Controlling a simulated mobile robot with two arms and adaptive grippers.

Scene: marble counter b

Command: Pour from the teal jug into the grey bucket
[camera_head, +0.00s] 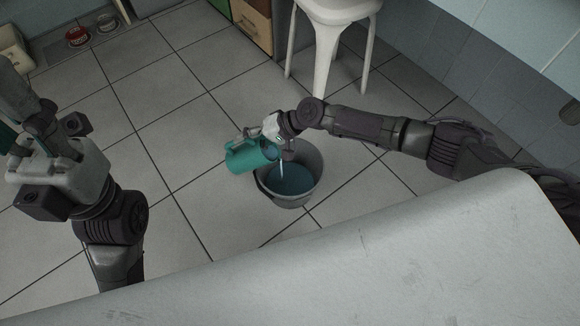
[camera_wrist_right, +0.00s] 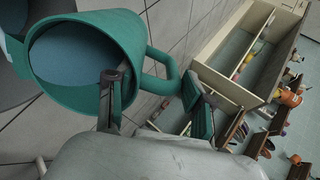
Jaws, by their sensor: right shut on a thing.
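The teal jug (camera_head: 246,157) is tilted in the air at the bucket's left rim, with its mouth towards the bucket. A thin stream falls from its mouth into the grey bucket (camera_head: 311,162). Blue liquid covers the bucket's inside low down. My right gripper (camera_head: 252,135) is shut on the jug's handle. In the right wrist view the jug (camera_wrist_right: 130,40) shows blue liquid inside, and its handle runs between the fingers (camera_wrist_right: 156,98). My left gripper (camera_head: 22,105) is empty at the left edge, partly cut off; its finger opening is unclear.
The bucket stands on a tiled floor (camera_head: 190,190). A white stool (camera_head: 327,50) stands behind it. A drawer cabinet (camera_head: 250,22) and red bowls (camera_head: 78,36) are at the back. A pale counter surface (camera_head: 400,260) fills the lower right. Floor left of the jug is clear.

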